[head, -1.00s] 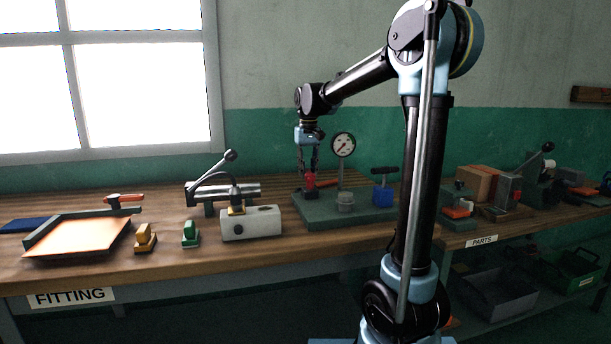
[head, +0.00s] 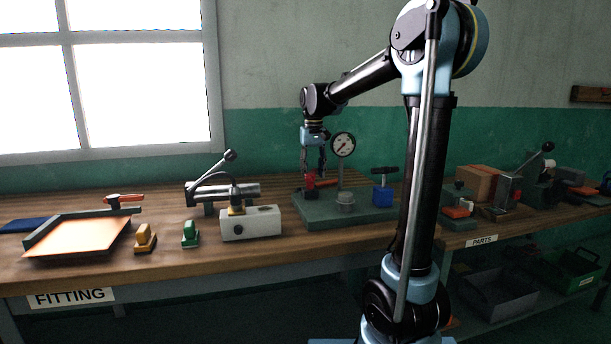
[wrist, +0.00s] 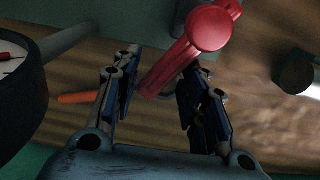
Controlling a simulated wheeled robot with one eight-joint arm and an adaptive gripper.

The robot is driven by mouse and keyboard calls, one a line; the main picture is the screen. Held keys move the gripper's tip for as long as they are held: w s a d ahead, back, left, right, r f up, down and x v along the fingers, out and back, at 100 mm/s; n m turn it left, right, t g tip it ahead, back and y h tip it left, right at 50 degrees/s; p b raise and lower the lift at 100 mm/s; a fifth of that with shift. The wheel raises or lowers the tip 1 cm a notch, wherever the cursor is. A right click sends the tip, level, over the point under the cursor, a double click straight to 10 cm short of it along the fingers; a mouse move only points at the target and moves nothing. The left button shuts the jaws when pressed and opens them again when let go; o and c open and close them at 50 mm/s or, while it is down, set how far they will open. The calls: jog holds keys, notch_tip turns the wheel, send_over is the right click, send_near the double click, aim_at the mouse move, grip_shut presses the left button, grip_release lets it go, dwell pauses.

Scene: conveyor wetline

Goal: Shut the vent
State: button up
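The vent appears to be the red valve (head: 310,187) on the green base plate (head: 360,213), though no label shows. A short red handle reaches right from its top. In the wrist view, the red lever (wrist: 172,68) slants between my fingers, with a round knob at its upper end. My gripper (head: 313,173) points down directly over the red valve. In the wrist view, my gripper's fingers (wrist: 160,95) are spread, one on each side of the lever, with a visible gap. The valve's lower part is hidden there.
A dial gauge (head: 343,145) on a post stands just right of my gripper. A grey knob (head: 345,200) and a blue valve with a black T-handle (head: 382,196) share the plate. A white block (head: 251,224) and a lever clamp (head: 225,191) stand to the left.

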jog(key=shift+r, duration=3.5)
